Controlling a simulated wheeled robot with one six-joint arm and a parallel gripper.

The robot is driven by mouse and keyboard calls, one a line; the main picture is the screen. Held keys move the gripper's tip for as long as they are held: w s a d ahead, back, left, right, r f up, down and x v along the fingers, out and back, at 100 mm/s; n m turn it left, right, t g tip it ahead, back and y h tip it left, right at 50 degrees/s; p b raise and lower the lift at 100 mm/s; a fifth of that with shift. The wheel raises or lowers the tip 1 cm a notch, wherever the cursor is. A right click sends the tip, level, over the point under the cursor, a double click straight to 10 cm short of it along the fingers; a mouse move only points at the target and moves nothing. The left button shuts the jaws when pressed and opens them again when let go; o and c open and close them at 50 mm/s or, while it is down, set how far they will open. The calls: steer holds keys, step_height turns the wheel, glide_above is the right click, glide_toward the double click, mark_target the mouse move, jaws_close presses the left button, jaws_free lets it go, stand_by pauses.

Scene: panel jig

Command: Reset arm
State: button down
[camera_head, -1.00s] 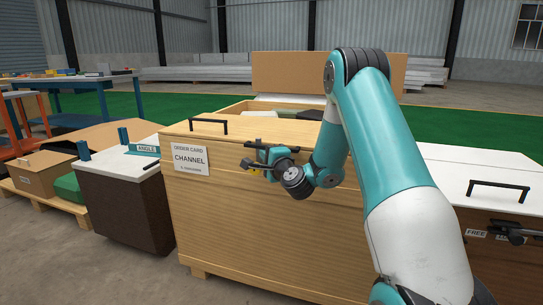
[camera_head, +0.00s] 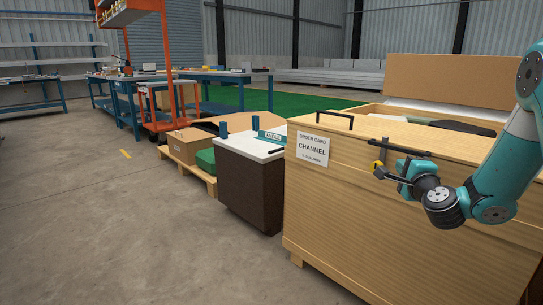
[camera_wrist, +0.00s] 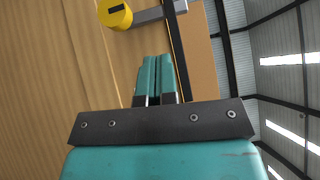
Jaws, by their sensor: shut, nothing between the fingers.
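My gripper (camera_head: 404,168) is in front of the upper front of a large wooden crate (camera_head: 390,215). In the wrist view its two teal fingers (camera_wrist: 154,70) lie together with nothing between them. A yellow round piece on a grey bar (camera_wrist: 115,14) shows beyond the fingertips in the wrist view.
The crate carries a CHANNEL card (camera_head: 312,148) and a black lid handle (camera_head: 335,118). A dark cabinet with a white top (camera_head: 248,190) stands to its left, then a pallet with a cardboard box (camera_head: 186,143). An orange rack (camera_head: 165,60) stands behind. The floor at left is clear.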

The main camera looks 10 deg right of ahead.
steer(key=s+a+r+n+g+y+p, duration=0.1)
steer(key=s+a+r+n+g+y, duration=0.15)
steer(key=a+n+y, duration=0.7)
steer(key=s+a+r+n+g+y, duration=0.25)
steer(key=a+n, duration=0.25)
steer(key=a, duration=1)
steer(key=s+a+f+n+g+p, duration=0.1)
steer(key=s+a+n+g, duration=0.6)
steer(key=s, duration=0.3)
steer(key=s+a+n+g+h+p, duration=0.1)
steer(key=s+n+g+h, duration=0.4)
steer(key=s, duration=1.2)
step_height(320, 180, up, 37)
steer(key=n+g+y+p, duration=0.1)
steer(key=n+p, duration=0.1)
steer(key=p, duration=3.6)
steer(key=shift+s+d+r+y, duration=0.15)
steer(key=shift+s+r+y, duration=0.05)
steer(key=shift+s+y, duration=0.15)
